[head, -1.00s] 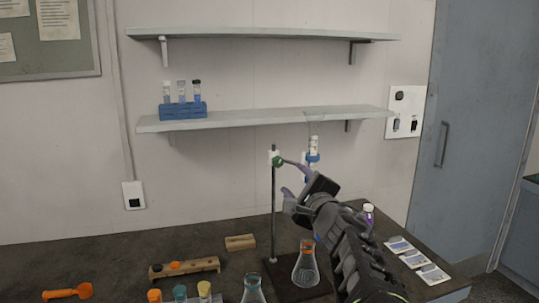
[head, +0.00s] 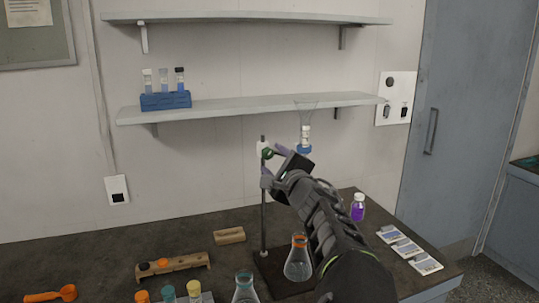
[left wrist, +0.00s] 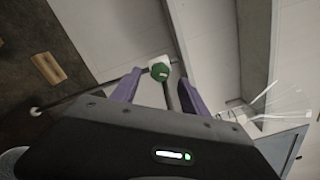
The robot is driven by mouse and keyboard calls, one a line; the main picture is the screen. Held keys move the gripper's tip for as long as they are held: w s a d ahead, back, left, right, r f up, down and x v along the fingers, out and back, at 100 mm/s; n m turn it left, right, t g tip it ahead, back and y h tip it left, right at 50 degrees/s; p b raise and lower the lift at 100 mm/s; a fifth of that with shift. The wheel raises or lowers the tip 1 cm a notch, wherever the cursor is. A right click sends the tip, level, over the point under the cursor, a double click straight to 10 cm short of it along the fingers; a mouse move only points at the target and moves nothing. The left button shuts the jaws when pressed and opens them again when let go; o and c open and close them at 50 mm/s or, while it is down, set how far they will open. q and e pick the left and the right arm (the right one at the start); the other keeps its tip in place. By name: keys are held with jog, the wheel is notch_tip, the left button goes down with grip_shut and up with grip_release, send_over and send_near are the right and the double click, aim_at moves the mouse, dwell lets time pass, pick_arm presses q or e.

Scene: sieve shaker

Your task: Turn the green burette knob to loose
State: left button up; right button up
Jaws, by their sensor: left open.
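The green knob (head: 267,153) sits on the clamp near the top of the burette stand's rod (head: 264,215). In the left wrist view the green knob (left wrist: 160,72) shows between and just beyond the purple fingertips. My left gripper (head: 277,152) is open and close to the knob; I see no grip on it. The left wrist view shows its two fingers (left wrist: 158,92) apart. The burette (head: 304,135) with a clear funnel top and blue collar stands right of the rod; its lower part is hidden behind my gripper. My right gripper is not in view.
A flask with an orange neck band (head: 299,260) stands on the stand's base. A wooden rack (head: 172,268), a wooden block (head: 229,235) and an orange scoop (head: 50,294) are left. A shelf (head: 240,106) runs behind.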

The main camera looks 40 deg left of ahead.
aim_at(268, 155)
pick_arm(q)
jog(key=shift+p+x, duration=0.3)
jog(key=shift+x, duration=1.65)
grip_shut()
